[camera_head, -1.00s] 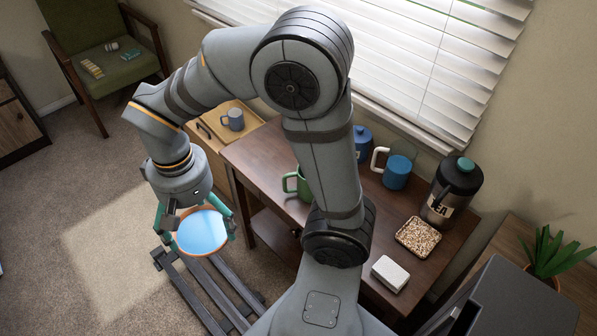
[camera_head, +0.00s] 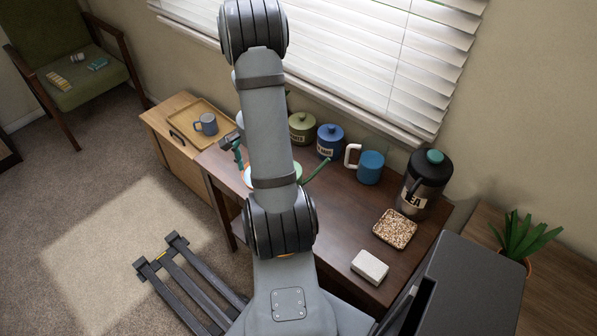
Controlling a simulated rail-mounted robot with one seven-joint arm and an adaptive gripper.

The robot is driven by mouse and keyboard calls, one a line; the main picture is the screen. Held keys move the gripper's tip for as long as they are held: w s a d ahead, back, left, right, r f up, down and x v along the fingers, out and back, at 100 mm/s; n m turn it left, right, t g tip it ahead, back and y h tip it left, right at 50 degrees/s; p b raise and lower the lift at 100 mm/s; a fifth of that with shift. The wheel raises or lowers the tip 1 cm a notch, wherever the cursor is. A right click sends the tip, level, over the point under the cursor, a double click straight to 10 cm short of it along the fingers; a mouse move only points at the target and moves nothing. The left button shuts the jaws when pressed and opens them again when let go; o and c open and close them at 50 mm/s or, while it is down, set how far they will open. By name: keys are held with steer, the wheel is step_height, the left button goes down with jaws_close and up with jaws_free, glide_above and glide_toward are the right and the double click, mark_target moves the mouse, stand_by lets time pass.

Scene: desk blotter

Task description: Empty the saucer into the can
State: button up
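The saucer, a round dish with an orange rim and pale blue inside (camera_head: 247,176), shows only as a sliver left of my forearm, over the desk's left part. My gripper (camera_head: 238,155) is mostly hidden behind my arm. One teal finger shows at the saucer's left, and a slanted green piece at the arm's right may be another finger. The saucer has travelled with the gripper, so it appears held. I cannot tell what it contains. Lidded canisters stand at the back: green (camera_head: 302,128), blue (camera_head: 330,140) and black with a teal lid (camera_head: 425,182). Which one is the can is unclear.
A blue mug with a white handle (camera_head: 370,166) stands beside the canisters. A tray of grains (camera_head: 395,229) and a white block (camera_head: 369,267) lie on the desk's right side. A grey-blue mug (camera_head: 206,124) sits on a wooden tray at left. The desk's middle is partly hidden by my arm.

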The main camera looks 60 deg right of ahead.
steer(key=s+d+f+m, duration=0.2)
steer(key=s+d+m, duration=0.1)
steer(key=s+d, duration=0.2)
steer(key=shift+s+d+f+m+p, duration=0.25)
steer(key=shift+s+d+m+p, duration=0.05)
steer(key=shift+s, duration=1.05)
steer(key=shift+w+r+g+p, duration=0.1)
steer(key=shift+r+g+p, duration=0.15)
steer(key=shift+g+p, duration=0.15)
steer(key=shift+w+r+g+p, duration=0.1)
steer(key=shift+r+g+p, duration=0.1)
steer(key=shift+g+p, duration=0.2)
steer(key=shift+r, duration=0.15)
steer(key=shift+w+r+g+p, duration=0.1)
steer(key=shift+r+g+p, duration=0.1)
steer(key=shift+g+p, duration=0.35)
steer(key=shift+w+r+g+p, duration=0.35)
steer(key=shift+r+g+p, duration=0.15)
steer(key=shift+g+p, duration=0.75)
steer(key=shift+w+r+g+p, duration=0.2)
steer(key=shift+g+p, duration=0.1)
steer(key=shift+p, duration=0.55)
